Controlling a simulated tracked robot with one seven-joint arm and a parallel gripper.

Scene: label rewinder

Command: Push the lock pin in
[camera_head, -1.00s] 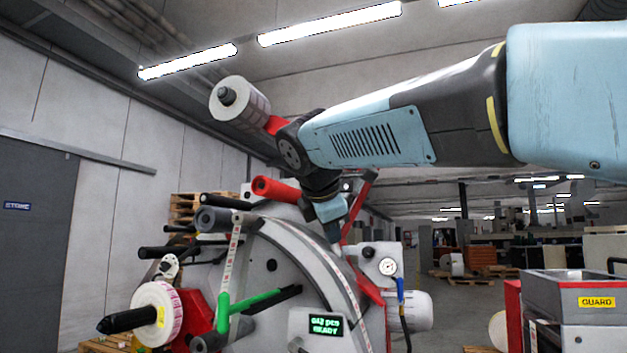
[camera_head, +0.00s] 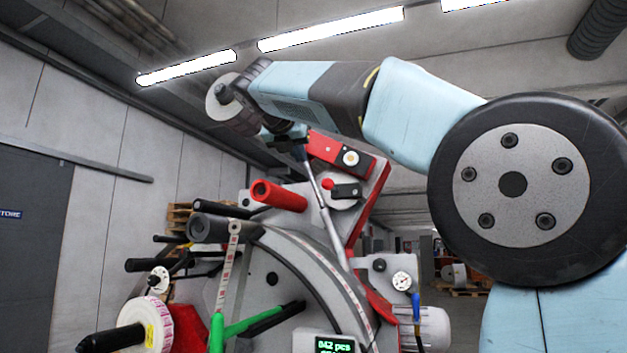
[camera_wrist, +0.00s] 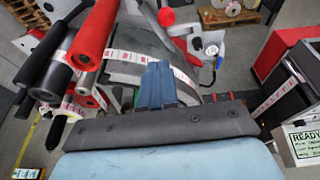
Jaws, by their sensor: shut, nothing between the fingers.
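My gripper (camera_wrist: 157,68) shows in the wrist view as blue fingers that are shut and empty, in front of the rewinder. In the head view the wrist end of my arm is high, left of the red arm bracket (camera_head: 338,152); the fingertips are hard to make out there. A red ball knob (camera_head: 327,184) sits on the machine below that bracket. It also shows in the wrist view (camera_wrist: 167,17), beyond and above the fingers, apart from them. A black knob (camera_head: 379,265) sits by the gauge. I cannot tell which part is the lock pin.
A red roller (camera_head: 279,195) and a black roller (camera_head: 207,229) stick out from the rewinder. A label strip (camera_head: 228,268) runs down beside them. A gauge (camera_head: 402,281) is at right, and a green-lettered screen (camera_head: 333,346) below.

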